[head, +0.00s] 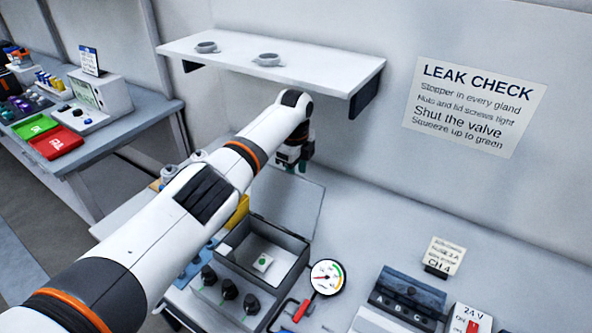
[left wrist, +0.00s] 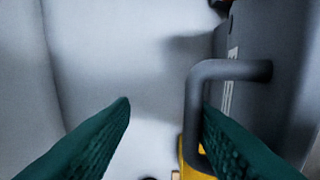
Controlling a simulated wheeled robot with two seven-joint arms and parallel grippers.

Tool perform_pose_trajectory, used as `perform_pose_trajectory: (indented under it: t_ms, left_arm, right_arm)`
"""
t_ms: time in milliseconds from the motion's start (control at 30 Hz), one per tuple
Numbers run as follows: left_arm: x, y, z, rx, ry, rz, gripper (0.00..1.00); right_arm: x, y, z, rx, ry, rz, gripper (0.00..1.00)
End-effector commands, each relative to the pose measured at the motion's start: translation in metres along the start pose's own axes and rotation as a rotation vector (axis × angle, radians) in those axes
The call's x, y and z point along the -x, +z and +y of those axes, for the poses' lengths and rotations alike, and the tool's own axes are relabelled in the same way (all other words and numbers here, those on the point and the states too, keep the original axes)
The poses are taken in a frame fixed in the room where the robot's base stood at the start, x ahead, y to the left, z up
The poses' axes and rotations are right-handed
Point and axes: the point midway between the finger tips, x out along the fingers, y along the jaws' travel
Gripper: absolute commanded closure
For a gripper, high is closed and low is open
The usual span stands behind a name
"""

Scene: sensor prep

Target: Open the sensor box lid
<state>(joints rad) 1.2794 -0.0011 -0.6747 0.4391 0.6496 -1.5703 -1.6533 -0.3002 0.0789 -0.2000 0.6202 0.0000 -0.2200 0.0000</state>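The grey sensor box (head: 229,263) stands open on the bench in the head view, with a small white piece bearing a green mark (head: 263,261) inside. Its lid (head: 290,203) stands raised at the back of the box. My left gripper (head: 293,166) is above and behind the lid, below the shelf. In the left wrist view its green fingers (left wrist: 167,104) are spread apart. A grey bent handle (left wrist: 196,105) on a dark grey panel (left wrist: 285,60) is close to the right-hand finger; I cannot tell whether they touch. My right gripper is not in view.
A white wall shelf (head: 330,75) with two small grey rings hangs above the left gripper. A pressure gauge (head: 327,277), a red-handled valve (head: 303,312) and a dark terminal block (head: 408,292) are right of the box. A side table (head: 110,140) is at left.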

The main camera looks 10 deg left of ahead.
Motion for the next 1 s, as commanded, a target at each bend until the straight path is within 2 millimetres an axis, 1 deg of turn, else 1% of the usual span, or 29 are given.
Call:
perform_pose_trajectory:
  t_ms: [33, 233, 333, 467, 600, 700, 800, 1000]
  left_arm:
    - [0.004, 0.001, 0.004, -0.003, 0.017, 0.000, 0.69]
    - [0.006, 0.001, 0.005, -0.003, 0.019, 0.001, 0.69]
    - [0.011, 0.000, 0.005, -0.003, 0.022, 0.002, 0.69]
    - [0.030, 0.001, 0.005, -0.004, 0.026, 0.001, 0.69]
    - [0.054, 0.001, 0.003, -0.004, 0.024, 0.001, 0.69]
    - [0.067, 0.001, 0.001, -0.003, 0.019, 0.000, 0.69]
    - [0.075, 0.001, -0.001, -0.002, 0.014, 0.000, 0.69]
    - [0.078, 0.001, -0.002, -0.001, 0.007, 0.000, 0.69]
  right_arm:
    - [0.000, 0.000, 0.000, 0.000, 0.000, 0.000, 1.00]
    - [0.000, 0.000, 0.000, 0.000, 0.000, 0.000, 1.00]
    - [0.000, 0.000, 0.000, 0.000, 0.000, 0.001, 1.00]
    - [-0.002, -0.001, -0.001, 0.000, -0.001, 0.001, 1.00]
    - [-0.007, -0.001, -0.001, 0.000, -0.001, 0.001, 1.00]
    - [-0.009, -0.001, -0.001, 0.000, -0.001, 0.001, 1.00]
    - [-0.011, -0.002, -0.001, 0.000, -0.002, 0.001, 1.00]
    - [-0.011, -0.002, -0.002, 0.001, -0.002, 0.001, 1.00]
